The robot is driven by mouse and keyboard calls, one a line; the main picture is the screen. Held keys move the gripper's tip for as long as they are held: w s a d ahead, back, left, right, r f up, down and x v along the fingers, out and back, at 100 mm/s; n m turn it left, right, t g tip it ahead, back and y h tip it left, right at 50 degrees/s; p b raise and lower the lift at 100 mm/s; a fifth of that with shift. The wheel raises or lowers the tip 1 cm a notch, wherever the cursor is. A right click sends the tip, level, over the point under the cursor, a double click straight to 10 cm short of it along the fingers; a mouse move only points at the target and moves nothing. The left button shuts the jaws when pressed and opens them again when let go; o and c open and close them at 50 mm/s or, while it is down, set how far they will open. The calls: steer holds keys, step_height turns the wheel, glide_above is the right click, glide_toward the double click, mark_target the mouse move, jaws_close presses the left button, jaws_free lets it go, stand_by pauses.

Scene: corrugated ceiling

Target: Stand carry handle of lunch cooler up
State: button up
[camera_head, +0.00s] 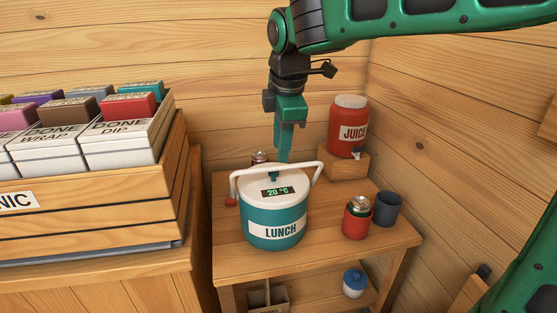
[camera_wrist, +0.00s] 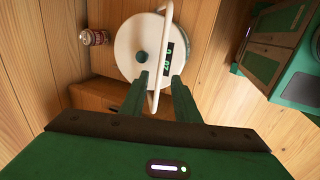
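The lunch cooler (camera_head: 275,215) is a teal tub with a white lid, a teal knob and a small display, standing on the wooden table. Its white carry handle (camera_head: 299,167) is raised above the lid and looks close to upright; its exact tilt is hard to tell. In the wrist view the handle (camera_wrist: 165,35) crosses over the lid (camera_wrist: 125,50), beside the knob. My gripper (camera_head: 284,158) points down at the handle's bar. In the wrist view its fingers (camera_wrist: 158,85) are apart, with the handle between them and gaps visible on both sides.
A red juice dispenser (camera_head: 347,122) stands on a wooden block at the back right. A red can (camera_head: 356,218) and a dark cup (camera_head: 387,208) stand right of the cooler. Another can (camera_head: 260,157) is behind it. A crate of boxes (camera_head: 90,205) is at left.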

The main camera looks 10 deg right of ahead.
steer(key=shift+x, duration=2.6)
steer(key=shift+c, duration=0.6)
jaws_close()
